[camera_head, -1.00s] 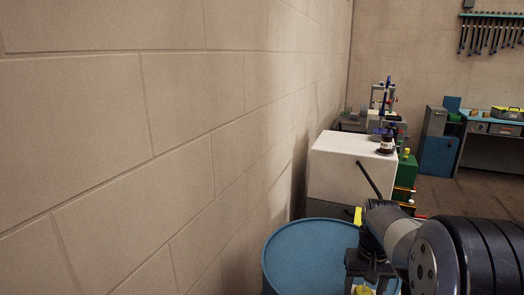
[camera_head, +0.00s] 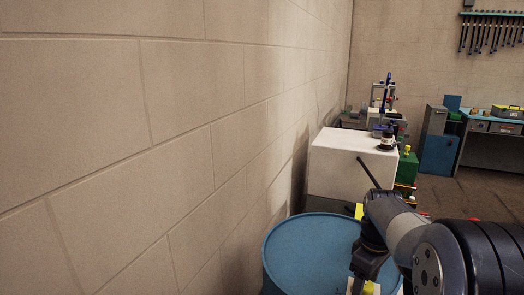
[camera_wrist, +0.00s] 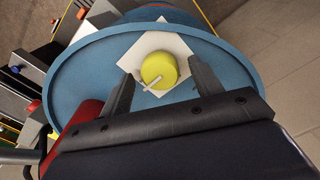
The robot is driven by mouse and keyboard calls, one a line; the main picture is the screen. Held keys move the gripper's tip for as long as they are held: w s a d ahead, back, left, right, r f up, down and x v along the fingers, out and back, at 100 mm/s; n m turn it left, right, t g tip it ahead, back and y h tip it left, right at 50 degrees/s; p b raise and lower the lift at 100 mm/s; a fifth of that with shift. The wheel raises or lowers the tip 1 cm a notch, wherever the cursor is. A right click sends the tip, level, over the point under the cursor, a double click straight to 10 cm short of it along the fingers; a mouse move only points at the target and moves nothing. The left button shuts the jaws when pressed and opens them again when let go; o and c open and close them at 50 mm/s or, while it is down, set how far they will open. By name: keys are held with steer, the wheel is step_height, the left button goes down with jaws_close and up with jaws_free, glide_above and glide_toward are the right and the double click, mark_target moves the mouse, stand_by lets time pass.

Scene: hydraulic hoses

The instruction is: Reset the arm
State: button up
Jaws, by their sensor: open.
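My gripper (camera_wrist: 160,95) is open in the wrist view, its two dark fingers spread apart with nothing held between them. Beyond the fingers, a yellow round object (camera_wrist: 158,69) with a pale pin or handle sits on a white square sheet (camera_wrist: 178,37) on top of a blue drum (camera_wrist: 85,68). The drum also shows in the head view (camera_head: 305,252). There my arm reaches in from the lower right, with the gripper (camera_head: 362,285) low over the drum's right side, partly cut off by the frame's bottom edge.
A pale block wall (camera_head: 130,140) runs along the left. Behind the drum stands a white-topped cabinet (camera_head: 345,160) with a dark device (camera_head: 387,140) on it. A blue workbench (camera_head: 492,127) stands far right, with open floor before it.

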steer(key=n+b, duration=0.1)
steer(key=n, duration=0.3)
steer(key=n+b, duration=0.2)
steer(key=n, duration=0.1)
steer(key=shift+n, duration=0.3)
steer(key=shift+r, duration=1)
